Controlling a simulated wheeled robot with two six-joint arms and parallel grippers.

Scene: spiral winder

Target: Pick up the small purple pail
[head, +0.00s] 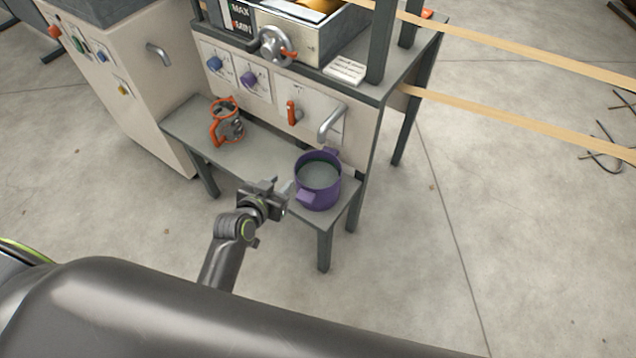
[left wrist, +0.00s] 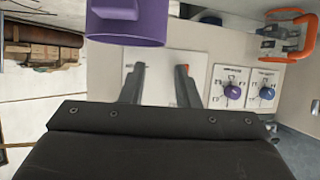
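The small purple pail (head: 318,190) stands upright at the right end of the grey bench (head: 245,160), under a curved spout. It has side lugs and a greyish inside. My left gripper (head: 284,194) is just left of the pail, with its fingers open and empty. In the left wrist view the open fingers (left wrist: 160,85) show apart, and part of the purple pail (left wrist: 130,20) shows at the top edge, not between them. Whether a finger touches the pail I cannot tell. My right gripper is not in view.
An orange-handled jug (head: 228,122) stands on the bench left of the pail. The metal spout (head: 331,120) and a red lever (head: 292,112) stick out from the machine panel behind. Tan bands (head: 520,125) stretch to the right. The floor at the front right is clear.

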